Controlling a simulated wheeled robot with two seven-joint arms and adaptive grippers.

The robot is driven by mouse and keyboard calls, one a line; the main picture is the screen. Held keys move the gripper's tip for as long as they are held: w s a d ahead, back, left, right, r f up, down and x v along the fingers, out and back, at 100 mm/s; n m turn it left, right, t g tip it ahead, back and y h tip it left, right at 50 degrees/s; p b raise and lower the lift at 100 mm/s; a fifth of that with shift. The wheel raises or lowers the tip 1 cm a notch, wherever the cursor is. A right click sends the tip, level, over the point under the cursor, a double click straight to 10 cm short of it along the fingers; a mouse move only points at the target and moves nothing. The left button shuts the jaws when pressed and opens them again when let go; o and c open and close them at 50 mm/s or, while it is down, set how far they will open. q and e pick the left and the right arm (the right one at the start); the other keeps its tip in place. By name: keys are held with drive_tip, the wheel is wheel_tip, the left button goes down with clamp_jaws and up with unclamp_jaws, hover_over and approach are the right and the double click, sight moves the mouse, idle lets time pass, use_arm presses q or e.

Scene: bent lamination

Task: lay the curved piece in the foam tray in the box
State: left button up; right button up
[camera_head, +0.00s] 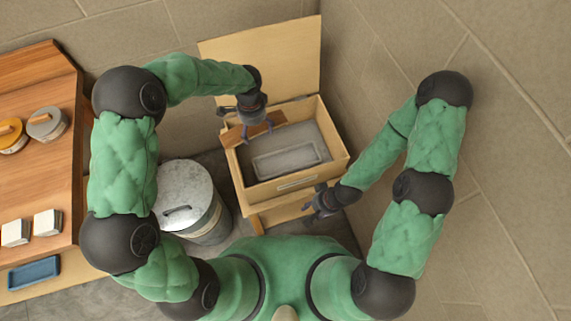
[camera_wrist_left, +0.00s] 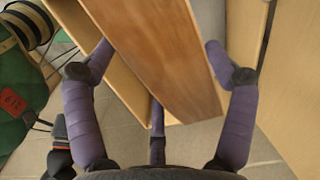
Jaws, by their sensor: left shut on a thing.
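The curved piece, a brown wooden strip (camera_head: 232,136), is in my left gripper (camera_head: 256,132) above the left back part of the open box (camera_head: 300,184). In the left wrist view the curved piece (camera_wrist_left: 160,50) runs between the fingers of my left gripper (camera_wrist_left: 158,82), which is shut on it. The grey foam tray (camera_head: 312,140) lies inside the box, with a shallow rectangular recess (camera_head: 287,160). The piece is tilted across the box's left wall; whether it touches the wall is unclear. My right gripper (camera_head: 316,203) is empty in front of the box, its fingers apart.
The box's lid (camera_head: 265,55) stands open at the back. A metal bin with a lid (camera_head: 187,190) stands left of the box. A wall is at right.

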use_arm(q)
drive_tip(key=d+f+m+b, duration=0.2)
drive_tip(key=d+f+m, duration=0.1)
drive_tip(key=f, duration=0.2)
drive_tip(key=d+f+m+b, duration=0.2)
drive_tip(key=f+m+b, duration=0.1)
drive_tip(key=f, duration=0.3)
drive_tip(key=w+d+f+m+b, duration=0.1)
drive_tip(key=d+f+m+b, duration=0.1)
drive_tip(key=f+m, duration=0.3)
drive_tip(key=shift+w+d+f, duration=0.1)
drive_tip(key=shift+d+f, duration=0.65)
drive_tip(key=shift+d, duration=0.05)
drive_tip(key=o, duration=1.1)
drive_tip(key=shift+c, duration=0.2)
wheel_tip(320, 180, up, 12)
